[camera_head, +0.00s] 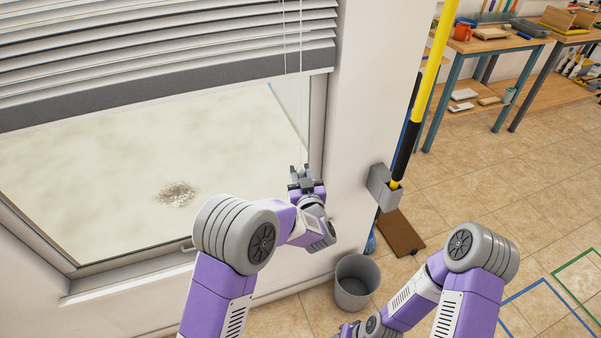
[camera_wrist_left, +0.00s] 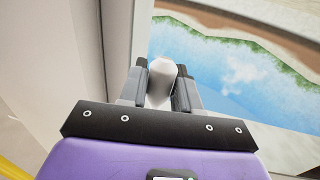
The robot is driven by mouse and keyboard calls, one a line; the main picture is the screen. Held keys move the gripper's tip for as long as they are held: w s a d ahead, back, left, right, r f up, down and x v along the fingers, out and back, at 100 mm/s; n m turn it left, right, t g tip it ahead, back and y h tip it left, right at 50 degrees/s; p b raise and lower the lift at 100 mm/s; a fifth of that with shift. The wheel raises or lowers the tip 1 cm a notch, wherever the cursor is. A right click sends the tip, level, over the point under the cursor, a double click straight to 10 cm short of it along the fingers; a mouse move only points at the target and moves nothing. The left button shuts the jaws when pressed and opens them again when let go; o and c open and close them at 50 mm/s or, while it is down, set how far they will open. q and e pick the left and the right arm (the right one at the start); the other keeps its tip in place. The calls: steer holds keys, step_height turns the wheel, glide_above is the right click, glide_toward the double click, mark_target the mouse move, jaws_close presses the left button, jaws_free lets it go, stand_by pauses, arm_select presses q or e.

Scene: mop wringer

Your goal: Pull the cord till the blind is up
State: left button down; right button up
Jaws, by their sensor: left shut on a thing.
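The window blind (camera_head: 170,70) has white slats and a grey bottom rail, and hangs over the upper part of the window in the head view. Thin pale cords (camera_head: 300,110) run down in front of the blind at its right side to my left gripper (camera_head: 301,172). My left gripper is at the right side of the window, shut on a white cord end piece, the tassel (camera_wrist_left: 161,82), which shows between the fingers in the left wrist view. My right arm is at the lower right of the head view; its gripper's fingers cannot be made out.
A grey bin (camera_head: 355,283) stands on the floor below the wall. A yellow and black pole (camera_head: 425,90) leans in a grey wall holder (camera_head: 383,188). Workbenches (camera_head: 490,45) stand at the back right. The tiled floor between is mostly clear.

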arm_select(q)
steer(key=c, duration=0.9)
jaws_free()
steer(key=p+v, duration=0.1)
steer(key=v, duration=0.6)
steer(key=shift+s+d, duration=0.15)
steer(key=shift+s, duration=0.15)
